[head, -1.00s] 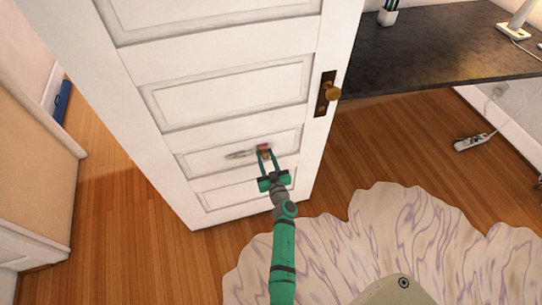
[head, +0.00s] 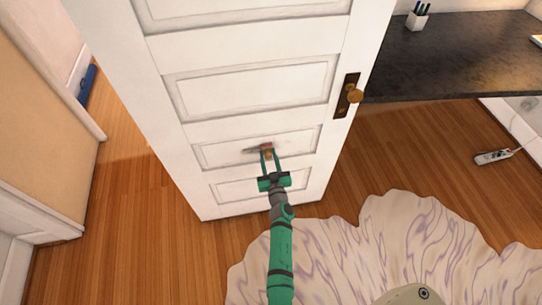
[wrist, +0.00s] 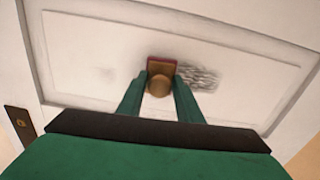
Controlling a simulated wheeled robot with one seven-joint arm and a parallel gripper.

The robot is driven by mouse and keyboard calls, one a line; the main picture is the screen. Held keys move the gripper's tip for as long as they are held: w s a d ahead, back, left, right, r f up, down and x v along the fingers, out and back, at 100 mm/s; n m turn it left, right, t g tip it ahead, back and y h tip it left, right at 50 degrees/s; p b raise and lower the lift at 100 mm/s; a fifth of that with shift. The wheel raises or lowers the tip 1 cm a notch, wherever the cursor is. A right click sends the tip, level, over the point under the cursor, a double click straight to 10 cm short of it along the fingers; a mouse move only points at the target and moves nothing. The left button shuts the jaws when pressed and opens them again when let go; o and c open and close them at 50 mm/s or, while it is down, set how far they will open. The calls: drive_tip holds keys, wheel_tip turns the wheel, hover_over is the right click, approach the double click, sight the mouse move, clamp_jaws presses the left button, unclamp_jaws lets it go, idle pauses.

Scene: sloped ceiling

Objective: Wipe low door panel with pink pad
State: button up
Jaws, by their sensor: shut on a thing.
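The white door (head: 255,38) has several recessed panels. The low panel (head: 215,151) carries a dark grey smudge (head: 250,150) just left of the pad in the head view. In the wrist view the smudge (wrist: 200,76) shows as scribbled streaks right of the pad, with a fainter grey patch left of it. My gripper (head: 267,157) is shut on the round brownish handle (wrist: 160,86) of the pink pad (head: 266,146). The pad (wrist: 162,63) is at the panel face and seems to touch it; its wiping side is hidden.
A brass doorknob (head: 355,96) is on the door's right edge. A dark desk (head: 450,60) stands at right, with a power strip (head: 493,157) on the floor beneath. A pale wavy rug (head: 375,245) covers the floor in front. Wooden floor is clear at left.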

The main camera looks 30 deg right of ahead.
drive_tip(key=shift+w+a+r, duration=0.1)
drive_tip(key=shift+w+a, duration=0.4)
drive_tip(key=shift+a, duration=0.8)
drive_tip(key=shift+w+a+f, duration=0.1)
drive_tip(key=shift+w+a, duration=0.35)
drive_tip(key=shift+a, duration=0.85)
drive_tip(key=shift+w+a+r, duration=0.1)
drive_tip(key=shift+w+a, duration=0.4)
drive_tip(key=shift+a, duration=0.8)
drive_tip(key=shift+w+a, duration=0.15)
drive_tip(key=shift+a, duration=0.5)
drive_tip(key=shift+w+a, duration=0.15)
drive_tip(key=shift+a, duration=0.45)
drive_tip(key=shift+s+d+r, duration=0.15)
drive_tip(key=shift+s+d, duration=0.8)
drive_tip(key=shift+d, duration=1.6)
drive_tip(key=shift+s+d, duration=0.8)
drive_tip(key=shift+d, duration=1.6)
drive_tip(key=shift+s+d, duration=0.75)
drive_tip(key=shift+d, duration=1.6)
drive_tip(key=shift+d, duration=0.15)
drive_tip(key=shift+s+d, duration=0.35)
drive_tip(key=shift+d, duration=0.8)
drive_tip(key=shift+s+d, duration=0.4)
drive_tip(key=shift+d, duration=0.75)
drive_tip(key=shift+s+d, duration=0.35)
drive_tip(key=shift+d, duration=0.8)
